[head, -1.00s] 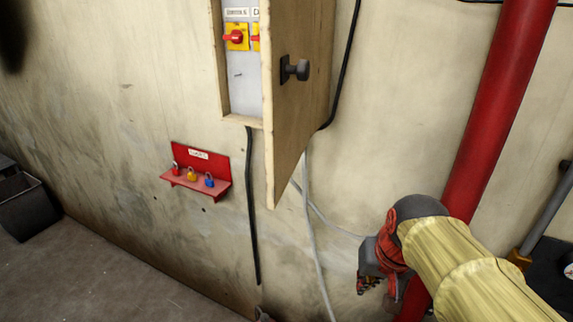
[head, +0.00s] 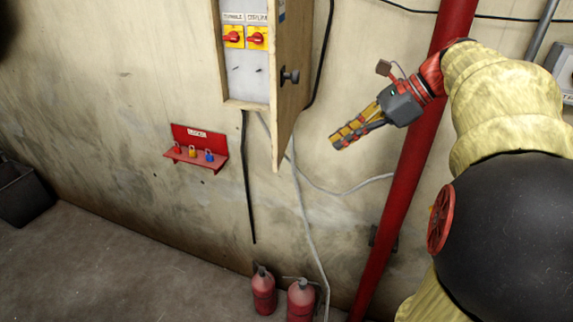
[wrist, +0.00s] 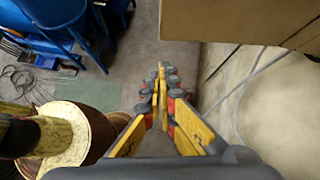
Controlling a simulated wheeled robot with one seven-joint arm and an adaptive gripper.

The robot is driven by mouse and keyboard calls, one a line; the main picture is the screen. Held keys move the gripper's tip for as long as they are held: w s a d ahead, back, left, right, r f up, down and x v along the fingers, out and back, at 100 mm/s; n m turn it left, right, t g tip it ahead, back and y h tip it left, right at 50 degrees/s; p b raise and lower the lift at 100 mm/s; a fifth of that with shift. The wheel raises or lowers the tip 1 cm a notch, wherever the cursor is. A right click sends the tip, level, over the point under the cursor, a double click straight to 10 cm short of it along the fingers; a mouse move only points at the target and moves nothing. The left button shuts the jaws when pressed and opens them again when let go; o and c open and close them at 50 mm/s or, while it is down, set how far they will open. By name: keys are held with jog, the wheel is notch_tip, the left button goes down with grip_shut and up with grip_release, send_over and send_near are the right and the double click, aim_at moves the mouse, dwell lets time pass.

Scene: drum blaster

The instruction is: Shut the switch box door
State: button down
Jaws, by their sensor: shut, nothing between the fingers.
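The switch box (head: 247,104) hangs on the wall at the upper middle of the head view. Its wooden door (head: 292,75) stands open, hinged on the right and swung out toward the camera. A dark knob (head: 290,76) sits on the door's outer face. Inside the box are two yellow switches with red handles (head: 233,37). My gripper (head: 338,139) is shut and empty, to the right of the door and apart from it, pointing down and left. In the wrist view the shut fingers (wrist: 160,75) are in the middle, and the door's brown panel (wrist: 225,20) is at the upper right.
A red pipe (head: 415,150) runs down the wall behind my arm. A red padlock shelf (head: 198,150) is left of the box. Two fire extinguishers (head: 264,291) stand on the floor below. Black and grey cables hang along the wall. A blue chair (wrist: 60,25) shows in the wrist view.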

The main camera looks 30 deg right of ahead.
jog(key=w+a+r+p+x, duration=0.1)
jog(key=x, duration=1.2)
jog(key=shift+r+m, duration=0.4)
jog(key=shift+w+a, duration=0.15)
jog(key=shift+a, duration=0.05)
